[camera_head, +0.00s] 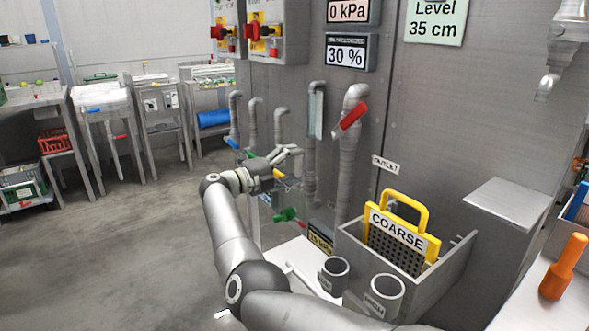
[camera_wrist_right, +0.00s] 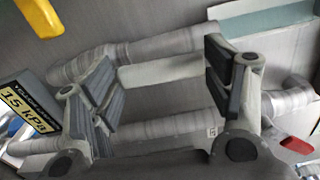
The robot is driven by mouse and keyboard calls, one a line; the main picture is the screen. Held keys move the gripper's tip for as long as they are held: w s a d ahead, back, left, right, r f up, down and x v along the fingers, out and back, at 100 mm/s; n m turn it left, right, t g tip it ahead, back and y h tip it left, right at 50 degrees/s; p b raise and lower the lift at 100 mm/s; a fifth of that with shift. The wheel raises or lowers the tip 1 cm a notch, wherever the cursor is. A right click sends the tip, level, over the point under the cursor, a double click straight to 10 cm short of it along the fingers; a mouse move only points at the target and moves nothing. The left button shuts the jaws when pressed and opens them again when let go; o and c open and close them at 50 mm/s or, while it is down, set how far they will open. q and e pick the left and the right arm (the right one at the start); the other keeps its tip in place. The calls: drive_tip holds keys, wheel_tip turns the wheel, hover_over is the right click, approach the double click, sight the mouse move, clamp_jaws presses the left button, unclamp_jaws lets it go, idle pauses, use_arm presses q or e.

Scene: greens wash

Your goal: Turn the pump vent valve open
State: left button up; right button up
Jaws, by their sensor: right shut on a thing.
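My right gripper (camera_head: 292,164) is in front of the row of grey pipes. In the right wrist view its two padded fingers (camera_wrist_right: 160,82) stand apart with a pale bar (camera_wrist_right: 160,71) between them, and they are shut on it. I cannot tell whether this bar is the pump vent valve's handle; no vent label is readable. Blue (camera_head: 232,143), green (camera_head: 250,155) and yellow (camera_head: 277,173) coloured parts show close to the gripper in the head view. A red valve handle (camera_head: 350,119) is tilted on the thick pipe to the right. My left gripper is not in view.
A grey box (camera_head: 455,262) holds a yellow-handled COARSE screen (camera_head: 398,238). A 15 kPa label (camera_wrist_right: 27,108) shows below the gripper. Open floor (camera_head: 120,250) lies to the left.

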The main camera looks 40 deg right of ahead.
drive_tip(key=shift+w+n, duration=0.35)
drive_tip(key=shift+n, duration=0.15)
drive_tip(key=o, duration=1.4)
drive_tip(key=shift+w, duration=0.1)
drive_tip(key=shift+o, duration=0.2)
drive_tip(key=w+a, duration=0.1)
drive_tip(key=a, duration=1.1)
drive_tip(key=shift+w, duration=0.15)
